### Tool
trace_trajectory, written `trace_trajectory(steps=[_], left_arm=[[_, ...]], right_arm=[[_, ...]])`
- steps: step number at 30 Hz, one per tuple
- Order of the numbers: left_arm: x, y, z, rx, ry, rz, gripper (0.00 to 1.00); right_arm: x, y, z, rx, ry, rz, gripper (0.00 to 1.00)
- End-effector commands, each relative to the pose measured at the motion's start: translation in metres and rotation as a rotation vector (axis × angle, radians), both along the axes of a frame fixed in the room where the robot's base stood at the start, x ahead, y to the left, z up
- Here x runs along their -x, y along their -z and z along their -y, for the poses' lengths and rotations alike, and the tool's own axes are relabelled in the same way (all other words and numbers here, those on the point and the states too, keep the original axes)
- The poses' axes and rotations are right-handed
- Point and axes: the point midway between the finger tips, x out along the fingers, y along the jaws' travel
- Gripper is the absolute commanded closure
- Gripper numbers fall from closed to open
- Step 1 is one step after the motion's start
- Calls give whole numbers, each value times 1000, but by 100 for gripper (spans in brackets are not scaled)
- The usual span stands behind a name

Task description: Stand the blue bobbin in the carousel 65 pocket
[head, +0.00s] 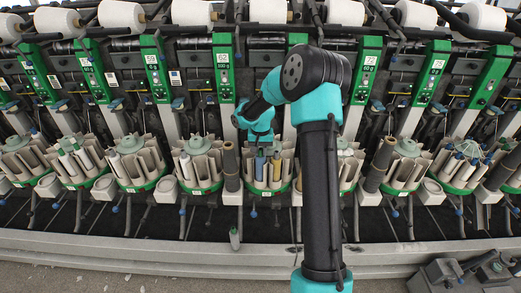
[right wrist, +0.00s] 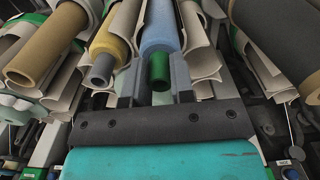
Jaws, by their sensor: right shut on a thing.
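The blue bobbin (right wrist: 161,28) has a green end (right wrist: 159,72) and lies between the two grey fingers of my right gripper (right wrist: 157,88), which is shut on it. In the head view the blue bobbin (head: 277,166) shows upright at the carousel (head: 268,186) below my right arm, beside a yellow bobbin (head: 260,166). White pocket walls (right wrist: 205,62) show beside the blue bobbin in the right wrist view. I cannot tell how deep it sits in a pocket. The carousel's number is too small to read. My right gripper (head: 262,146) is partly hidden in the head view. My left gripper is not in view.
A carousel (head: 198,184) stands to the left, with a dark cylinder (head: 231,168) between. A brown tube (right wrist: 45,50) and a dark grey cylinder (right wrist: 282,35) flank the carousel in the wrist view.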

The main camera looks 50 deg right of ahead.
Motion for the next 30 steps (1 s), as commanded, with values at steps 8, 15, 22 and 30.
trace_trajectory(steps=[8, 15, 22, 30], left_arm=[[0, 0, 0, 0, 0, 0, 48], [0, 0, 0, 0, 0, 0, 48], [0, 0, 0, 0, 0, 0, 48], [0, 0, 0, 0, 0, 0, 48]], right_arm=[[0, 6, 0, 0, 0, -1, 96], [0, 10, 0, 0, 0, 0, 96], [0, 13, 0, 0, 0, 0, 96], [0, 12, 0, 0, 0, 0, 69]])
